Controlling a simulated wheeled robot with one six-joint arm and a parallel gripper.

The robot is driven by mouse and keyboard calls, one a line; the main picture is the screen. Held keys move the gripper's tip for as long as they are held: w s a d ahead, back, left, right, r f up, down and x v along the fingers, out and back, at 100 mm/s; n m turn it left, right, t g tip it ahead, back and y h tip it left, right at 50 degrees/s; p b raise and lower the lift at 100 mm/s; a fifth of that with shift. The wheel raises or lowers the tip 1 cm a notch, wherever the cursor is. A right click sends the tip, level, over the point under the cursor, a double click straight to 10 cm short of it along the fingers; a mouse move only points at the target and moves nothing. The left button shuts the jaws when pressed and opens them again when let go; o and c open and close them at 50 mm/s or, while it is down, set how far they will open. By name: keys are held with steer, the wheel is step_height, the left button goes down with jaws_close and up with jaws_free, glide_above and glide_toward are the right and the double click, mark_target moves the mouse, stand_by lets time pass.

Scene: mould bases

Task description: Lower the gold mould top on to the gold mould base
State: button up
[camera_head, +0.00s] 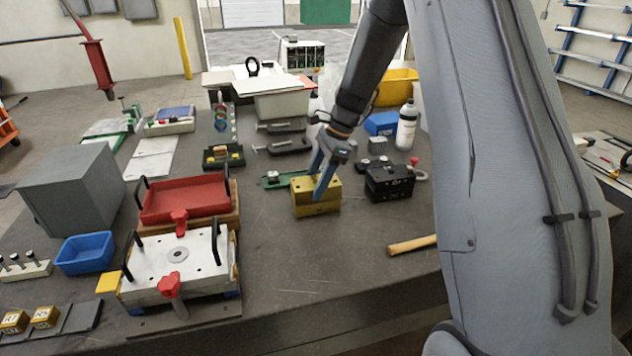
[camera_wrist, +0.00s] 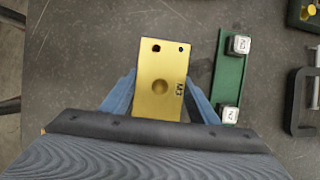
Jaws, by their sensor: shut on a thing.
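A gold block stands on the bench in the middle of the head view, and my gripper (camera_head: 316,187) is shut on it from two sides. In the wrist view the gold mould top (camera_wrist: 158,65) is between the blue fingers of my gripper (camera_wrist: 160,97). Its upper face is flat, with two dark holes at the far edge, a round dimple and a dark mark. In the head view the gold mould top (camera_head: 303,186) and whatever is below it look like one block.
A green strip (camera_wrist: 218,80) with small metal blocks lies close to the right in the wrist view. A black mould (camera_head: 388,185) stands right of the gold block, with a white bottle (camera_head: 406,128) behind. A wooden handle (camera_head: 412,244) lies at front right.

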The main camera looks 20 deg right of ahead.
steer(key=o, duration=1.8)
steer(key=b+v, duration=0.2)
steer(key=v, duration=0.5)
steer(key=shift+f, duration=0.1)
steer(key=shift+s+d+r, duration=0.1)
steer(key=shift+d+r, duration=0.05)
steer(key=shift+r, duration=0.3)
steer(key=s+a+f+n+h, duration=0.1)
steer(key=s+f+n, duration=0.1)
steer(key=s+n, duration=0.4)
steer(key=s+a+f+n+t+h+b, duration=0.1)
steer(key=s+f+n+h, duration=0.1)
steer(key=s+n, duration=0.4)
steer(key=s+f+n+h+b, duration=0.1)
steer(key=s+f+n, duration=0.2)
steer(key=s, duration=1)
steer(key=shift+a+f+n, duration=0.1)
steer(key=shift+a+n, duration=0.1)
steer(key=shift+n, duration=0.55)
steer(key=shift+a+f+n, duration=0.1)
steer(key=shift+a+n, duration=0.1)
steer(key=shift+n, duration=0.55)
steer(key=shift+w, duration=0.1)
